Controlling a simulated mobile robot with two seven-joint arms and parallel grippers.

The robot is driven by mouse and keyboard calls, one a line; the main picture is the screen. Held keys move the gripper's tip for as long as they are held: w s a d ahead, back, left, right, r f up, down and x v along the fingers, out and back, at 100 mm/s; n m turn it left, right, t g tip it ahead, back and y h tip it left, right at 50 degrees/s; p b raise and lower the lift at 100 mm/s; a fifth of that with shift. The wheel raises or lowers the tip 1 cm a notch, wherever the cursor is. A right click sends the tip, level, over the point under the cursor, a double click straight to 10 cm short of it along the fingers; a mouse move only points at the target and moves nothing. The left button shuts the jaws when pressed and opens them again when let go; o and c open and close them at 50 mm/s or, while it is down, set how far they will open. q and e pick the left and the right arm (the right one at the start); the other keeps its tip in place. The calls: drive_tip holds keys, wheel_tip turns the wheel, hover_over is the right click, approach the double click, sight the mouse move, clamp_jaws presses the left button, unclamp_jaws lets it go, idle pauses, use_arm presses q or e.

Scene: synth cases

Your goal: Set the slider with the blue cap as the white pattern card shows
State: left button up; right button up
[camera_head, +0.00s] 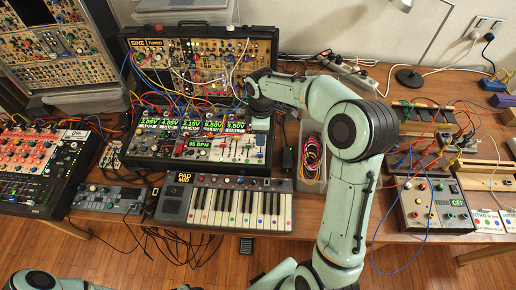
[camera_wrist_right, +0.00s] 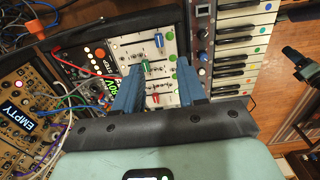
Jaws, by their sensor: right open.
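In the right wrist view, the blue-capped slider (camera_wrist_right: 158,40) stands on a white slider panel (camera_wrist_right: 130,50). A green cap (camera_wrist_right: 146,66) and a red cap (camera_wrist_right: 155,98) are on the same panel. My right gripper (camera_wrist_right: 161,60) is open above the panel, its blue fingers apart with nothing held; the blue cap lies just beyond the fingertips. In the head view, my right gripper (camera_head: 260,127) hangs over the right end of the synth case, beside the slider panel (camera_head: 237,148). I cannot make out which white card is the pattern card. My left gripper is out of view.
A keyboard (camera_head: 235,203) lies in front of the synth case. Patch cables crowd the tall case (camera_head: 205,62) behind. A clear bin of cables (camera_head: 312,150) stands to the right, and a grey button box (camera_head: 432,203) farther right.

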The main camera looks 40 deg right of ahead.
sight(260, 154)
wheel_tip(260, 154, down, 11)
drive_tip(key=shift+w, duration=0.15)
clamp_jaws()
